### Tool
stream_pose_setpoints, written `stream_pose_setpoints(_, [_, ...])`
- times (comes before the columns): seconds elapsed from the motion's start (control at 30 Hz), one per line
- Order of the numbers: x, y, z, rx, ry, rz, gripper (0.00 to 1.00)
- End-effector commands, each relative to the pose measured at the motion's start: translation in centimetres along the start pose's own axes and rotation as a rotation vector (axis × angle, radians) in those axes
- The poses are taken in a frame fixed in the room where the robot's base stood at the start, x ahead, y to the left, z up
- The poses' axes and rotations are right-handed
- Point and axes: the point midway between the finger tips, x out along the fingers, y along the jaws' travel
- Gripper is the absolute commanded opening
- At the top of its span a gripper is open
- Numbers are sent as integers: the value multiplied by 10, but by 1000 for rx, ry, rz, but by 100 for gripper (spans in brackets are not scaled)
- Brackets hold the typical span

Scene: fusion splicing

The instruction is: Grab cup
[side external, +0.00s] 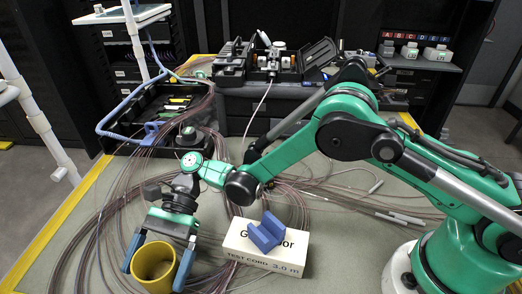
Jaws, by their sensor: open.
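A yellow cup (154,266) stands at the front left of the table, its open rim facing up and toward the camera. My gripper (156,268) is open, with one blue finger to the left of the cup and the other to its right. The fingers reach down beside the cup's walls. I cannot tell whether either finger touches it. The cup's lower edge is cut off by the picture's bottom.
A white box (262,252) with a blue V-shaped holder (266,232) on it stands right of the cup. Coiled cables (110,215) lie around the cup and across the table. A black tool tray (150,125) and splicing equipment (270,62) stand at the back.

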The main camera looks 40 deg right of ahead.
Motion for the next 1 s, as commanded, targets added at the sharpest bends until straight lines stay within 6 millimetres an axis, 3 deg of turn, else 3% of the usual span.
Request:
stream_pose_setpoints(0.2, [1,0,0,0,0,-1,100])
stream_pose_setpoints(0.27, [1,0,0,0,1,-1,86])
stream_pose_setpoints(0.4, [0,0,0,0,1,-1,46])
stream_pose_setpoints(0.5, [0,0,0,0,0,-1,22])
stream_pose_setpoints(0.8, [-1,0,2,0,1,-1,22])
stream_pose_setpoints(1.0, [-8,0,20,0,0,-1,22])
